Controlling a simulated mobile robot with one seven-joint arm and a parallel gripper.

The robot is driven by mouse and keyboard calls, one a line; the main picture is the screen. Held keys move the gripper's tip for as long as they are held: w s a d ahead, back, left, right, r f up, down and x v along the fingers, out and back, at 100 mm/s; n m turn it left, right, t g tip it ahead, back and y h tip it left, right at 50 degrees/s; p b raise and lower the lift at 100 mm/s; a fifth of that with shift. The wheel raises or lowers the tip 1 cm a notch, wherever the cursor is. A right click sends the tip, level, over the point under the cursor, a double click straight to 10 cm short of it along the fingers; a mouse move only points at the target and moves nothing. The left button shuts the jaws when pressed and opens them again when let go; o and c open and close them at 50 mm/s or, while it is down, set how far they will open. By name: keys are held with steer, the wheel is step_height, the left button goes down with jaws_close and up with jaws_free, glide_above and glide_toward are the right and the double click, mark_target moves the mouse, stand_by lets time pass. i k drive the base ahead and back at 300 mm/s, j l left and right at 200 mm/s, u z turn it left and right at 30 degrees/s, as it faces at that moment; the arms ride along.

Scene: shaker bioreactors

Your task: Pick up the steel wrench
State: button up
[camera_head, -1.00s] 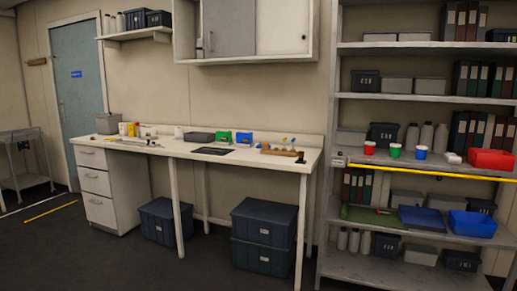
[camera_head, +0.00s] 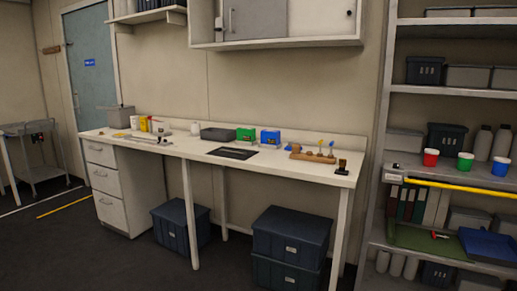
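I cannot make out the steel wrench for sure in the head view. A small pale, metallic-looking cluster (camera_head: 152,138) lies at the left end of the white workbench (camera_head: 190,150), too small to identify. My gripper is not in view.
A shelf unit (camera_head: 380,170) stands at right, a cart (camera_head: 40,172) at left. Floor in front is clear.

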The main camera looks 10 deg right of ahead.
mark_target(221, 150)
steer(key=i+j, duration=0.15)
steer(key=i, duration=0.5)
steer(key=i+j+z, duration=0.1)
steer(key=i, duration=0.55)
steer(key=i+l, duration=0.1)
steer(key=i, duration=0.45)
steer(key=i+l+u, duration=0.1)
steer(key=i, duration=0.45)
steer(key=i+l, duration=0.2)
steer(key=i, duration=0.3)
steer(key=i+l+u, duration=0.1)
steer(key=i, duration=0.45)
